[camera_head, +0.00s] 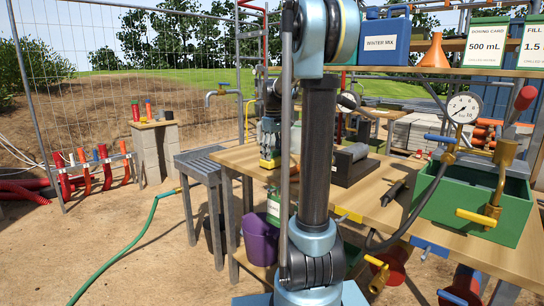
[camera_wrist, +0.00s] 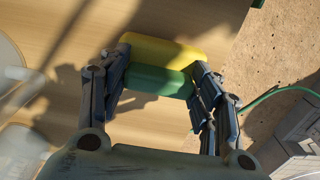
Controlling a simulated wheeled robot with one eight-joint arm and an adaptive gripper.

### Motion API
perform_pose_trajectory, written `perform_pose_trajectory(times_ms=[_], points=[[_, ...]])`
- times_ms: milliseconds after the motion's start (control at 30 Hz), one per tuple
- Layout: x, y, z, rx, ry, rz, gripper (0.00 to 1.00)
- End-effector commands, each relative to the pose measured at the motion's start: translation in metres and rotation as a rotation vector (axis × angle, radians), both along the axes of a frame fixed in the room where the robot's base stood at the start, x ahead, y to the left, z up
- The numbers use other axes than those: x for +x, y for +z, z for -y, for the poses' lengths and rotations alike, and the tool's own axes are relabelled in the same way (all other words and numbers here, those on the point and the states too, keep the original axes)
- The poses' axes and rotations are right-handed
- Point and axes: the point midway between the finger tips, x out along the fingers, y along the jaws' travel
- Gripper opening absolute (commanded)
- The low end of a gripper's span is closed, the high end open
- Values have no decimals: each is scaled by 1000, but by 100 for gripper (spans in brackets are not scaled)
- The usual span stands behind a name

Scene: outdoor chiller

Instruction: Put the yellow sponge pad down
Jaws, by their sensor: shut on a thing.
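The yellow sponge pad (camera_wrist: 168,48) has a green layer and sits between the fingers in the wrist view. My gripper (camera_wrist: 162,64) is shut on it, with a finger pressed to each end. The pad is over the wooden table (camera_wrist: 60,55), close to its edge. I cannot tell for certain whether the pad touches the tabletop. In the head view a small yellow patch (camera_head: 269,163) shows low at the gripper, left of my arm column, over the table's left part. My arm hides some of the tabletop there.
A green box (camera_head: 472,205) with brass valves and a gauge (camera_head: 463,107) stands on the right of the table. A dark block (camera_head: 352,165) lies behind my arm. A grey slatted stand (camera_head: 200,165) adjoins the left end. A purple bucket (camera_head: 259,240) is below.

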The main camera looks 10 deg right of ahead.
Motion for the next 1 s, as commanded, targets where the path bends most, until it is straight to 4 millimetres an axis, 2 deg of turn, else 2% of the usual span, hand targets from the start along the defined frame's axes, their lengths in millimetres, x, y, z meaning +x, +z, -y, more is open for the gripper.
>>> perform_pose_trajectory(times_ms=[100,367,400,500,867,1000], points=[[0,-7,0,0,0,0,39],[0,-7,0,0,0,0,39],[0,-8,0,0,0,0,60],[0,-8,0,0,0,0,78],[-1,-7,-1,0,1,0,78],[0,2,-1,0,1,0,78]])
